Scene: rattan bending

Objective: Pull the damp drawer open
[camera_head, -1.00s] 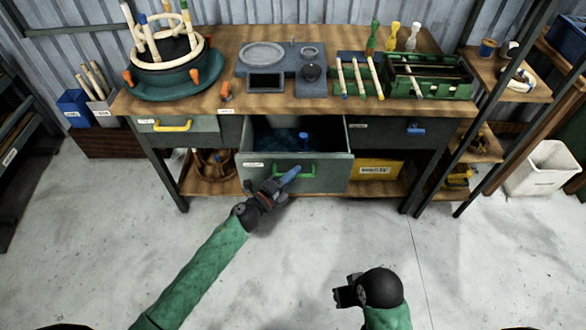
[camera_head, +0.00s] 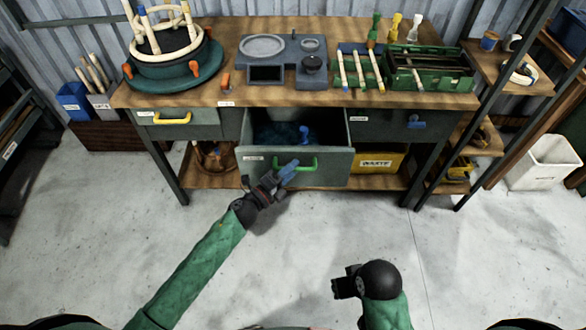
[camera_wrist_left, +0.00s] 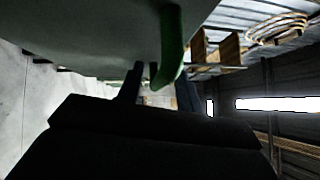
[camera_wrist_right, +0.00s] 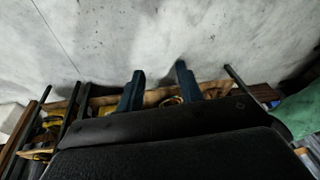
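The drawer (camera_head: 255,170) under the middle of the bench stands well out, with its inside showing. Its front carries a small label too small to read and a green handle (camera_head: 308,163). My left gripper (camera_head: 290,170) is at this handle. In the left wrist view the green handle (camera_wrist_left: 172,45) hangs down between the two fingers, close to or touching the right one. The fingers (camera_wrist_left: 161,75) stand apart, with a gap beside the handle. My right gripper (camera_head: 336,286) is low in front, away from the bench. Its fingers (camera_wrist_right: 159,68) are apart and empty.
A drawer with a yellow handle (camera_head: 173,121) is shut at left, and one with a blue handle (camera_head: 416,122) at right. A yellow waste box (camera_head: 377,163) sits on the lower shelf. A bench leg (camera_head: 169,170) stands at left. The floor in front is clear.

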